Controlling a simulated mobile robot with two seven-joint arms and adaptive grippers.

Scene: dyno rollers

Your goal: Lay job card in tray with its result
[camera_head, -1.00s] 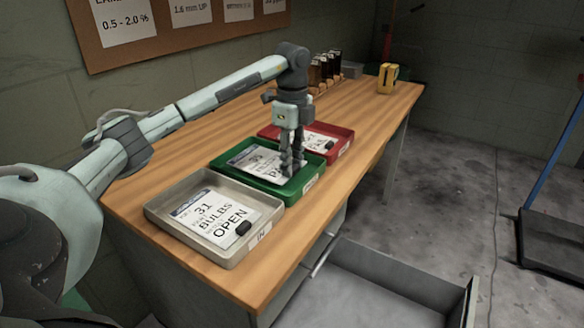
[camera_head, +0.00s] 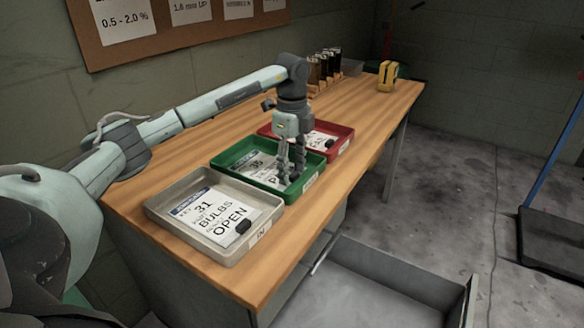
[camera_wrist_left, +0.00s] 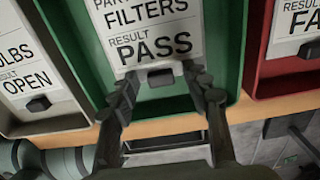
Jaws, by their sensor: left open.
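A white job card reading FILTERS, RESULT PASS (camera_wrist_left: 150,28) lies inside the green tray (camera_head: 222,162); the tray also shows in the left wrist view (camera_wrist_left: 228,50). The card has a dark tab (camera_wrist_left: 160,77) at its lower edge. My left gripper (camera_head: 290,180) points down over the front of the green tray. In the left wrist view the gripper (camera_wrist_left: 160,90) is open, its fingers apart on either side of the tab. In the head view the fingers hide part of the card. My right gripper is out of view.
A grey IN tray (camera_head: 165,213) holds a card reading 31, BULBS, OPEN (camera_head: 207,212). A red tray (camera_head: 346,140) with a FAIL card (camera_head: 320,140) stands behind the green one. Farther back are bottles (camera_head: 325,65) and a yellow object (camera_head: 388,76). An open drawer (camera_head: 385,285) is below.

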